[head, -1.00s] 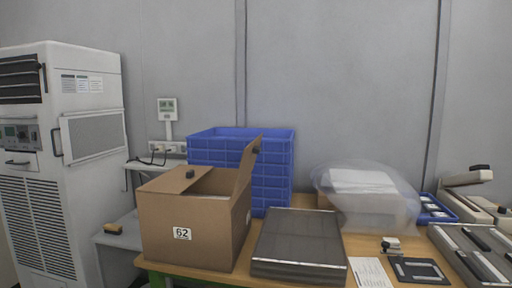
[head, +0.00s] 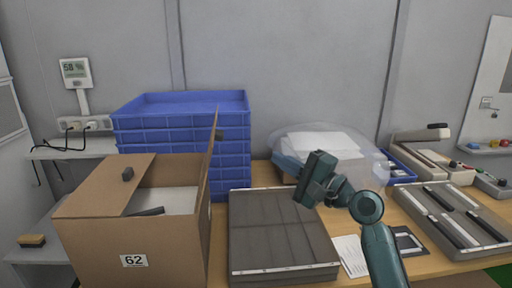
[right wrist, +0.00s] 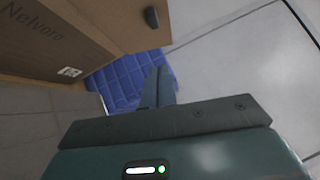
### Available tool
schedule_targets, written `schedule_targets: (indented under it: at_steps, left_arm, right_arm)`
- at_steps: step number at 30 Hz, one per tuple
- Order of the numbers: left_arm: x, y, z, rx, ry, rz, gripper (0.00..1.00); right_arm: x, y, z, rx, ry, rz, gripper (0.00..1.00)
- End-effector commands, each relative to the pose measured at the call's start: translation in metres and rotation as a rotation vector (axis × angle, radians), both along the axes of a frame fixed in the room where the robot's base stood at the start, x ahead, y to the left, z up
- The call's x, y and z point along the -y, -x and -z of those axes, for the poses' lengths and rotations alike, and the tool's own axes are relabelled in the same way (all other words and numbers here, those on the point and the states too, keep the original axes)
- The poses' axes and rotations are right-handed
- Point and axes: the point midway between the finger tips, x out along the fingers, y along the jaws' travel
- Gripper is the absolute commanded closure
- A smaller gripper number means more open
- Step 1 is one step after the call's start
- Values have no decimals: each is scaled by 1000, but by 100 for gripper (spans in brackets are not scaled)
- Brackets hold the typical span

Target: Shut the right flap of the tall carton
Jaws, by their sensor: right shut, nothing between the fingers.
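The tall carton (head: 135,240) is a brown cardboard box labelled 62, at the left of the table in the head view. Its left flap (head: 108,185) lies folded over the left part of the opening, with a dark knob on it. Its right flap (head: 211,150) stands nearly upright, with a dark knob near its top. The opening between them shows a pale inside with a dark item. My right gripper (head: 316,178) is shut and empty, to the right of the right flap and apart from it. In the right wrist view its fingers (right wrist: 158,88) are together; carton cardboard (right wrist: 60,40) shows at upper left. My left gripper is not in view.
Stacked blue crates (head: 180,105) stand behind the carton. A grey compartmented case (head: 280,235) lies right of it, below my right gripper. A clear-wrapped bundle (head: 325,145) is behind my gripper. Trays and a device (head: 425,145) occupy the right side.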

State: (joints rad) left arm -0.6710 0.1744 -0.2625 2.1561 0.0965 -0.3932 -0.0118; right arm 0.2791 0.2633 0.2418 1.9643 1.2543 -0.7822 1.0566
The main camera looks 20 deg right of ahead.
Motion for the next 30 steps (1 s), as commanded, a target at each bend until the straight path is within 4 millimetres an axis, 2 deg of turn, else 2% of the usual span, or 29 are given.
schedule_targets:
  at_steps: [13,16,21,30]
  left_arm:
    - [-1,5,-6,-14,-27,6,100]
    - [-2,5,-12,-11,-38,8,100]
    - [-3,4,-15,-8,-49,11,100]
    - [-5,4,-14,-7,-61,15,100]
  right_arm:
    - [-45,-78,-19,1,1,-2,100]
    - [-61,-81,-24,1,1,-3,100]
    - [-76,-85,-27,1,3,0,100]
    - [-81,-86,-26,1,4,1,100]
